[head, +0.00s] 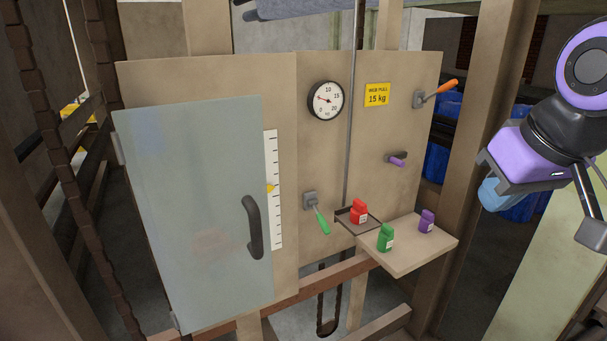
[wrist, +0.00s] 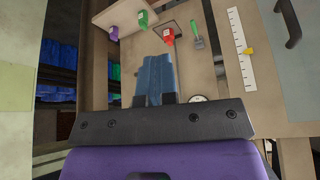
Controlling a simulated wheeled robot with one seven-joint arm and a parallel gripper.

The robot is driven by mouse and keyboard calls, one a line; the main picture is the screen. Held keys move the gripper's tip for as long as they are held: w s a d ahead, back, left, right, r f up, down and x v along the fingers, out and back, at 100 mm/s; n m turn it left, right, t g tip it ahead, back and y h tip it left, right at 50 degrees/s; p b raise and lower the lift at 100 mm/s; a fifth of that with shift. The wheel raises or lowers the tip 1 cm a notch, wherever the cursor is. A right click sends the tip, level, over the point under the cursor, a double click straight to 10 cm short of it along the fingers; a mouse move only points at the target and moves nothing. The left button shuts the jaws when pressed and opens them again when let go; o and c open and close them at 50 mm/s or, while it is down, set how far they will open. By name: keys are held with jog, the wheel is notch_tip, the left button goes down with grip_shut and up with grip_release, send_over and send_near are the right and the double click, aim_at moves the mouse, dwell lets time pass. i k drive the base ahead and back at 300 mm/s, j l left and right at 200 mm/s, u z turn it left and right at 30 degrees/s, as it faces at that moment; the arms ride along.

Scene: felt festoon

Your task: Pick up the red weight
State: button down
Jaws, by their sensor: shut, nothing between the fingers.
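The red weight (head: 358,212) stands upright on a small dark-edged pan (head: 369,228) at the left end of the wooden shelf (head: 408,262). It also shows in the wrist view (wrist: 168,38), where the picture is upside down. My gripper (head: 490,196) is at the right of the head view, well apart from the red weight. Its blue fingers (wrist: 154,62) are together, with nothing between them. Nothing hides the red weight in either view.
A green weight (head: 385,238) and a purple weight (head: 426,221) stand on the shelf. A green-handled lever (head: 320,217) is left of the pan, a purple knob (head: 397,160) above. A vertical rod (head: 354,110) rises behind the pan. A glazed door (head: 195,215) fills the left.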

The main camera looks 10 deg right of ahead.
aim_at(359, 214)
jog(key=i+l, duration=0.2)
jog(key=l, duration=0.15)
jog(key=i+l, duration=0.45)
jog(key=l, duration=0.25)
jog(key=i+l+u, duration=0.1)
jog(key=i+l, duration=0.15)
jog(key=l, duration=0.1)
